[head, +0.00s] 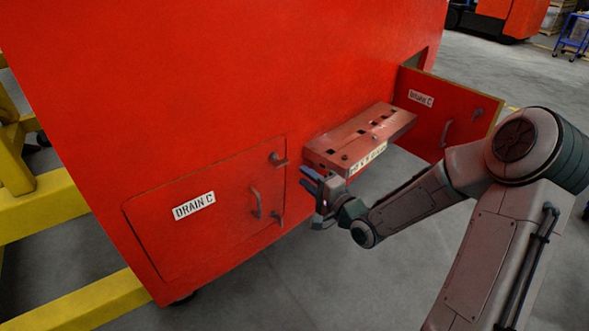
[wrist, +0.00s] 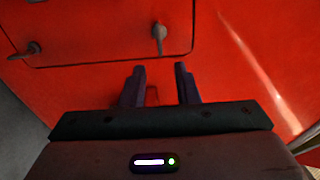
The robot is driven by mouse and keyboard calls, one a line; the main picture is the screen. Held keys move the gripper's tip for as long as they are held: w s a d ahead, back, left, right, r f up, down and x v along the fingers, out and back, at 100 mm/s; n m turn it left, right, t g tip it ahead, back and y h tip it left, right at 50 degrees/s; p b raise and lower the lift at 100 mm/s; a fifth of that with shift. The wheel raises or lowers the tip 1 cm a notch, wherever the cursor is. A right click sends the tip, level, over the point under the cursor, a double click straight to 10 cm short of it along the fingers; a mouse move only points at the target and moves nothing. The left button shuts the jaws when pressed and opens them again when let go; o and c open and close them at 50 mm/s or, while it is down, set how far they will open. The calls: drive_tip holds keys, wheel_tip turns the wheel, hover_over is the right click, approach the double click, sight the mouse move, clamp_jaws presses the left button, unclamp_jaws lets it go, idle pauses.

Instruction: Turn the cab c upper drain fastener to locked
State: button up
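The red drain C door (head: 160,235) is flush in the red cab side, left of my gripper in the head view. Its upper fastener (head: 278,159) sits near the door's top right corner, its lever pointing right towards the door edge. In the wrist view, which is turned sideways, this fastener (wrist: 160,38) is just beyond the fingertips, its lever pointing down. The lower fastener (wrist: 33,50) is at far left there, its lever pointing left. My gripper (wrist: 159,72) has its two fingers apart with nothing between them. It looks clear of the upper fastener.
A bow handle (head: 256,203) is on the drain door between the fasteners. A red box-like tray (head: 340,157) juts from the cab above my gripper. An open labelled door (head: 445,112) stands out on the right. Yellow beams (head: 50,205) are at left.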

drive_tip(key=shift+v, duration=2.05)
drive_tip(key=s+d+f+n+g+h+p, duration=0.2)
drive_tip(key=s+d+n+g+h, duration=0.35)
drive_tip(key=d+n+h, duration=0.35)
drive_tip(key=s+r+g+h, duration=0.1)
drive_tip(key=s+r+g, duration=0.2)
drive_tip(key=s, duration=0.6)
drive_tip(key=s+r+n+g+h, duration=0.1)
drive_tip(key=s+r+g, duration=0.2)
drive_tip(key=s+r, duration=0.4)
drive_tip(key=s, duration=0.2)
drive_tip(key=shift+s+a+p, duration=0.15)
drive_tip(key=shift+s+p, duration=0.2)
drive_tip(key=shift+p, duration=0.05)
drive_tip(key=shift+w, duration=0.1)
